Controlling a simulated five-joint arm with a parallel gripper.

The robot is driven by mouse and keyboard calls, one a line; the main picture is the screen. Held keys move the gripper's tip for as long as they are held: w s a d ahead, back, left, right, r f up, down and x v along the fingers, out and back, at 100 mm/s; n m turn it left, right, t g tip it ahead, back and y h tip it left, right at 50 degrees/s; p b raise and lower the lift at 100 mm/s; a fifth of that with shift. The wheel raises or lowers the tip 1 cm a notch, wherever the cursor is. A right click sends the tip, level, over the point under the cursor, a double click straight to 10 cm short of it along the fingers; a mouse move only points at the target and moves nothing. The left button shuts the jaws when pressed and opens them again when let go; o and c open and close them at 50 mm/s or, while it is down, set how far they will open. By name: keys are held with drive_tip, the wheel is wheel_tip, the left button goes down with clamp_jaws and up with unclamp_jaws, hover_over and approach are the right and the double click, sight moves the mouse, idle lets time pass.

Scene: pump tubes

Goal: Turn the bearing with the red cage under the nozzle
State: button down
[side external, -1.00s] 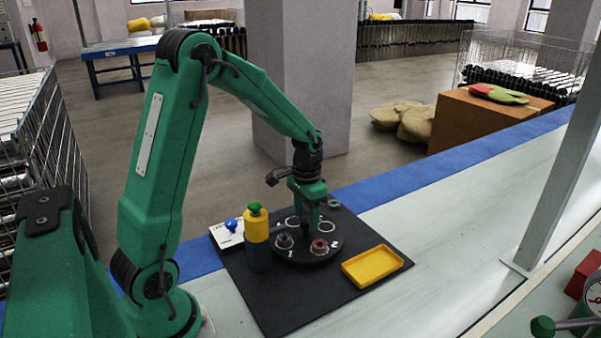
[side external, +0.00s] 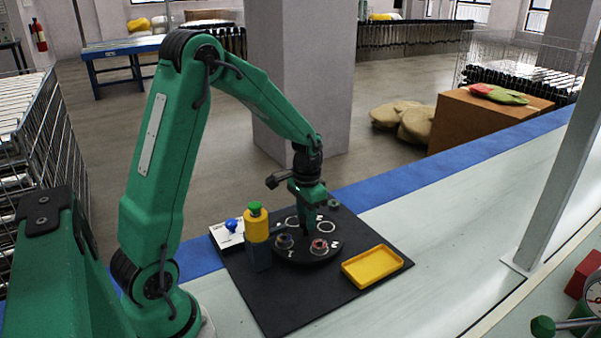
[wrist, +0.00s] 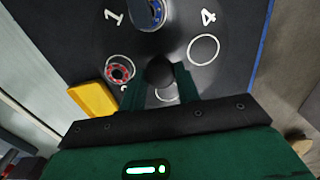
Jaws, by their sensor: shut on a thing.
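The bearing with the red cage (side external: 319,246) sits on the black round turntable (side external: 300,260), on the side towards the yellow tray; it also shows in the wrist view (wrist: 119,70). A second bearing (side external: 284,241) sits beside the pump by the number 1. A blue part partly covers it in the wrist view (wrist: 150,14). The pump (side external: 256,228) is a blue and yellow block with a green cap; its nozzle reaches over that side of the turntable. My gripper (side external: 306,228) is shut on the round black knob (wrist: 160,72) at the turntable's centre.
A yellow tray (side external: 371,265) lies on the black mat (side external: 285,305) to the right. A white card with a blue knob (side external: 231,227) is left of the pump. Empty white circles (wrist: 204,49) mark other turntable places. A grey post (side external: 555,160) stands farther right.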

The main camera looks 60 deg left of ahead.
drive_tip(key=shift+m, duration=2.2)
drive_tip(key=shift+r+m, duration=0.1)
drive_tip(key=shift+m, duration=6.7)
drive_tip(key=c, duration=1)
unclamp_jaws()
